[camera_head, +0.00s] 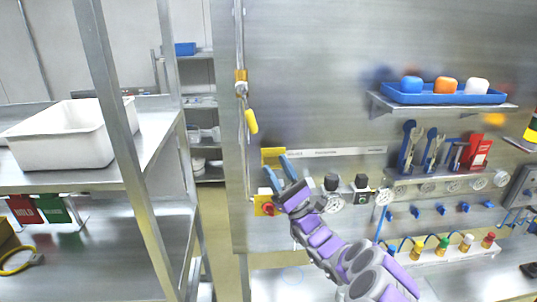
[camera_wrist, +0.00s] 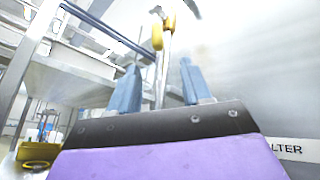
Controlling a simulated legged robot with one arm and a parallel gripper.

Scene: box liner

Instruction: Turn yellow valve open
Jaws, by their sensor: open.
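The yellow valve handle (camera_head: 251,122) hangs down beside a vertical metal pipe at the left edge of the steel wall panel. A brass-coloured fitting (camera_head: 241,88) sits on the pipe above it. My gripper (camera_head: 279,173) is below and slightly right of the handle, with its blue fingers apart and nothing between them. In the wrist view, the fingers of my gripper (camera_wrist: 159,66) stand on either side of the pipe in the picture, and the yellow handle (camera_wrist: 157,36) shows above and between them. The handle is apart from the fingers.
A red-and-yellow button (camera_head: 266,206) and a yellow plate (camera_head: 272,155) are close to my gripper on the panel. A shelf with a blue tray (camera_head: 440,97) juts out at right. A metal rack with a white bin (camera_head: 65,135) stands at left.

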